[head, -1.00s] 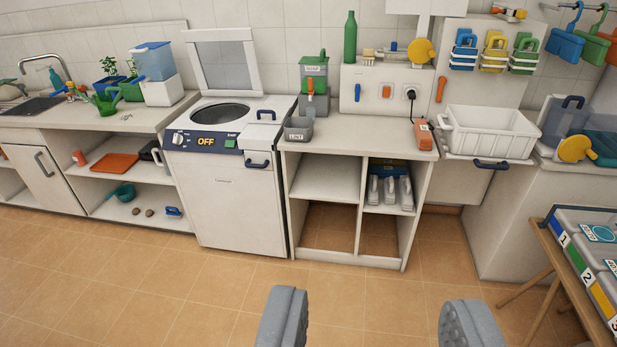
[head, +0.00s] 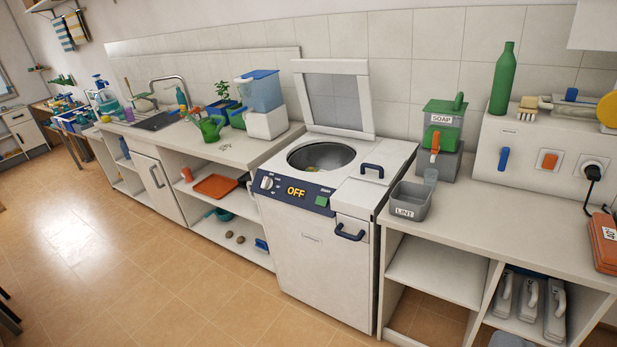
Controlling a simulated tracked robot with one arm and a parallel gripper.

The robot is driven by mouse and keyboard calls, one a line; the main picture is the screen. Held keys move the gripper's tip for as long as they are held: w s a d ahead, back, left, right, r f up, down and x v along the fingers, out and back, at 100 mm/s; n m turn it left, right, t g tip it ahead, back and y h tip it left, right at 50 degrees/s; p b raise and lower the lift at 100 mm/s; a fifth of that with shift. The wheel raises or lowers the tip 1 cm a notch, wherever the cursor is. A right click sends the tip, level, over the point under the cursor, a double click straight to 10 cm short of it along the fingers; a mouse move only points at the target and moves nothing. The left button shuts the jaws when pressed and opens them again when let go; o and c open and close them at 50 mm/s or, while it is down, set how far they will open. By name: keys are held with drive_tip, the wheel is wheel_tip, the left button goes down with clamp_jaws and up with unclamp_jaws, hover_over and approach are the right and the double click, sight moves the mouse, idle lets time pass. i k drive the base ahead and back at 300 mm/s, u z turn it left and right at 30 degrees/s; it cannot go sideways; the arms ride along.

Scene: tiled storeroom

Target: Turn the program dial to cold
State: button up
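The program dial (head: 267,183) is a pale round knob at the left of the dark blue front panel. Small marks surround it, too small to read. The display (head: 296,192) beside it reads OFF, and a green button (head: 322,201) sits at the panel's right. Only a grey tip of my gripper (head: 508,340) shows at the bottom edge, right of the washer and well away from the dial. The rest of my gripper is out of frame.
A grey LINT bin (head: 409,202) and a green SOAP dispenser (head: 443,130) stand on the counter right of the washer. A sink counter (head: 175,150) with open shelves runs left. The tiled floor (head: 130,265) before the washer is clear.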

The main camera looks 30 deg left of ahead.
sight(267, 183)
drive_tip(key=z, duration=0.05)
drive_tip(key=i, duration=1.2)
drive_tip(key=u, duration=2.1)
drive_tip(key=i, duration=1.7)
drive_tip(key=z, duration=0.95)
